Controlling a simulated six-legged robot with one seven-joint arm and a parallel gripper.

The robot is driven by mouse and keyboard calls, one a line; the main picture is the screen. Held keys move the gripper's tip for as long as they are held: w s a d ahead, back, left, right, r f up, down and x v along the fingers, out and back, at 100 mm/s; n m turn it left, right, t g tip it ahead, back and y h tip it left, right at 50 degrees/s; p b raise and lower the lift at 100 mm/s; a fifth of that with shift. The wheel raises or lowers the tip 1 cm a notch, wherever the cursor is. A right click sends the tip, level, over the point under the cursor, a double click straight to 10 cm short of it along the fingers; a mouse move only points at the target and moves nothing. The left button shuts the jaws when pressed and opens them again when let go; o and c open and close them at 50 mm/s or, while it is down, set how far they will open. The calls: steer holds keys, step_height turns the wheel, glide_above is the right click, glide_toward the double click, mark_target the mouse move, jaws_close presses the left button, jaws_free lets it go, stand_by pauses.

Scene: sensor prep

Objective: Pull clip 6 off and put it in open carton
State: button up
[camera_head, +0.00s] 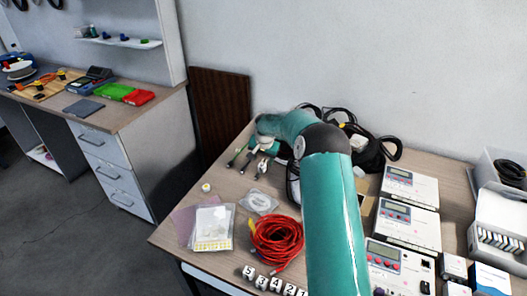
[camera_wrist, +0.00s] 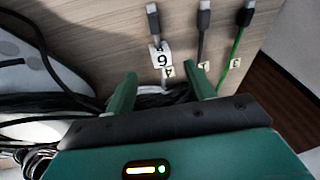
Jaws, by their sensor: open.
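Clip 6 (camera_wrist: 161,57) is a white tag marked 6 on a grey cable with a metal plug, just beyond my fingertips in the wrist view. My gripper (camera_wrist: 155,88) is open, with its two green fingers on either side of the cable below the clip and apart from the clip. A second white tag lies partly behind clip 6. In the head view my gripper is over the back left of the table, and clip 6 cannot be made out there. A white open-topped carton (camera_head: 505,214) stands at the table's right edge with several items inside.
Grey and green cables (camera_wrist: 240,35) with small tags lie right of clip 6. Black cables (camera_wrist: 45,60) crowd the left. Red coiled cable (camera_head: 276,243), numbered white clips (camera_head: 275,284) and white instruments (camera_head: 408,223) occupy the table. A clear bin (camera_head: 490,170) stands behind the carton.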

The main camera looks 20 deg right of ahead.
mark_target(262, 166)
steer(key=x, duration=0.5)
steer(key=shift+f, duration=0.2)
steer(key=c, duration=1.1)
steer(key=shift+w+r, duration=0.1)
steer(key=shift+c, duration=0.2)
steer(key=shift+a+r, duration=0.15)
steer(key=shift+r, duration=0.7)
steer(key=shift+r, duration=1.6)
